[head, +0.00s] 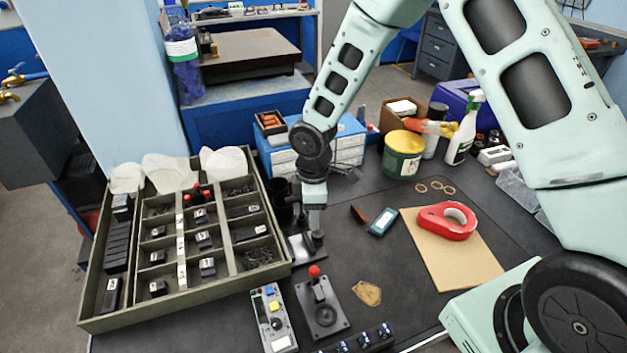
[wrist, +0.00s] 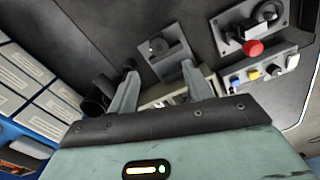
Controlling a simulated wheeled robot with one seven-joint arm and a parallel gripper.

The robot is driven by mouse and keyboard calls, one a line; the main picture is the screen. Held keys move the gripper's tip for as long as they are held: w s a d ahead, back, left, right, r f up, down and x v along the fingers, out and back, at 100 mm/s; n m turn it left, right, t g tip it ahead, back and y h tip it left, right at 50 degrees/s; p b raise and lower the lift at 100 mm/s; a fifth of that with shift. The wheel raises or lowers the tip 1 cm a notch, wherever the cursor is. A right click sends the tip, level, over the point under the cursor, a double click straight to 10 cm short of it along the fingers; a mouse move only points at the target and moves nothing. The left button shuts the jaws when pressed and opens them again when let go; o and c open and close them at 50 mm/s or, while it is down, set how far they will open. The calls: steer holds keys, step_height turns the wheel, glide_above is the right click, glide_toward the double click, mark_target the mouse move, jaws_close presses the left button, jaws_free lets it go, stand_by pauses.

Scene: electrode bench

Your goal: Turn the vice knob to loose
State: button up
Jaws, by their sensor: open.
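A small grey plate fixture (head: 308,246) with a dark upright part and a dark knob-like piece (head: 318,236) stands on the bench beside the tray. It looks like the vice, though its knob's setting cannot be read. In the wrist view the fixture (wrist: 160,46) lies just beyond the fingertips. My gripper (wrist: 160,72) is open, its two fingers apart with nothing held between them. In the head view it points down over the fixture, partly hiding it; contact cannot be told. A second dark plate (head: 323,317) with a red ball handle (head: 314,271) stands nearer the front.
A compartment tray (head: 276,225) with small black parts is at left. A grey control box (head: 272,320) with coloured buttons sits in front. Dark cups (head: 284,203) and blue-white drawers (head: 348,137) stand close behind. Red tape (head: 432,232) lies on cardboard (head: 455,270) at right.

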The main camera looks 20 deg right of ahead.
step_height(320, 180, up, 10)
steer(key=shift+r, duration=0.15)
stand_by(0.5)
steer(key=s+a+r+m, duration=0.2)
steer(key=s+r+m, duration=0.1)
steer(key=s, duration=0.9)
steer(key=s+a+r+m, duration=0.3)
steer(key=s+r, duration=0.3)
steer(key=s, duration=0.7)
steer(key=shift+s+m+y, duration=0.3)
